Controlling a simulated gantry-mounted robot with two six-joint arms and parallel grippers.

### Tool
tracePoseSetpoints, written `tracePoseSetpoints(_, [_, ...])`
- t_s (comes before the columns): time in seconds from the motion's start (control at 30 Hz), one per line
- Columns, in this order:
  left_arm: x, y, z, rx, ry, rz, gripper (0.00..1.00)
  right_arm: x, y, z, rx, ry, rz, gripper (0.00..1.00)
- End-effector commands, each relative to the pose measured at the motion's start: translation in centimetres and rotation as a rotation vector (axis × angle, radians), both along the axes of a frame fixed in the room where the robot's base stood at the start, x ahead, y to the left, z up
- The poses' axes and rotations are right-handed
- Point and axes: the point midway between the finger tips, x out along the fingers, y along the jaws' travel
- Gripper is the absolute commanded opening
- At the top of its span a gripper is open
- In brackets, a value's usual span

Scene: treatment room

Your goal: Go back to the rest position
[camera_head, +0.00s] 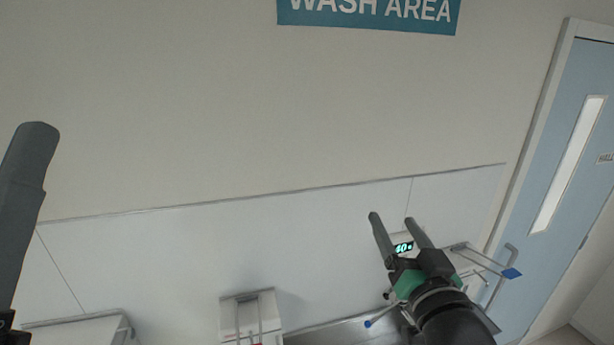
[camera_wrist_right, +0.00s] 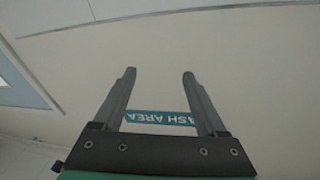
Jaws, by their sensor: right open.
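My right gripper (camera_head: 391,220) is raised in front of the wall panel at the lower right of the head view. Its two fingers are apart with nothing between them. The right wrist view shows the same open fingers (camera_wrist_right: 159,72) against the bare wall, with the sign behind them. A dark grey finger of my left gripper (camera_head: 30,190) shows at the left edge of the head view. The rest of the left gripper is cut off, so its opening is hidden.
A teal WASH AREA sign (camera_head: 368,14) is on the wall. Wall-mounted units stand along the bottom, one at the middle (camera_head: 240,304) and one at the left (camera_head: 75,333). A device with blue-tipped levers (camera_head: 463,252) is beside my right gripper. A blue door (camera_head: 570,150) is at the right.

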Motion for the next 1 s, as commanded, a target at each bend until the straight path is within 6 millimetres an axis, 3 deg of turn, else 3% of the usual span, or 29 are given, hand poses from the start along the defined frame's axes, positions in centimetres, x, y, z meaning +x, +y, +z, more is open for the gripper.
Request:
tracePoseSetpoints(0.03, [0.0, 0.0, 0.0, 0.000, 0.000, 0.000, 0.50, -2.2, -1.1, 4.0, -0.006, -0.109, -0.015, 0.74])
tracePoseSetpoints(0.1, [0.0, 0.0, 0.0, 0.000, 0.000, 0.000, 0.50, -6.0, -2.2, 8.9, -0.023, -0.258, -0.036, 0.74])
tracePoseSetpoints(0.2, [0.0, 0.0, 0.0, 0.000, 0.000, 0.000, 0.50, -12.0, -3.0, 14.5, -0.051, -0.458, -0.058, 0.74])
tracePoseSetpoints(0.3, [0.0, 0.0, 0.0, 0.000, 0.000, 0.000, 0.50, -17.4, -3.0, 18.0, -0.078, -0.613, -0.073, 0.74])
tracePoseSetpoints(0.4, [0.0, 0.0, 0.0, 0.000, 0.000, 0.000, 0.50, -21.0, -3.1, 19.6, -0.104, -0.708, -0.091, 0.74])
tracePoseSetpoints(0.47, [0.0, 0.0, 0.0, 0.000, 0.000, 0.000, 0.50, -22.1, -3.1, 20.1, -0.128, -0.739, -0.103, 0.74])
tracePoseSetpoints(1.0, [0.0, 0.0, 0.0, 0.000, 0.000, 0.000, 0.50, -21.7, -3.0, 20.0, -0.160, -0.732, -0.119, 0.74])
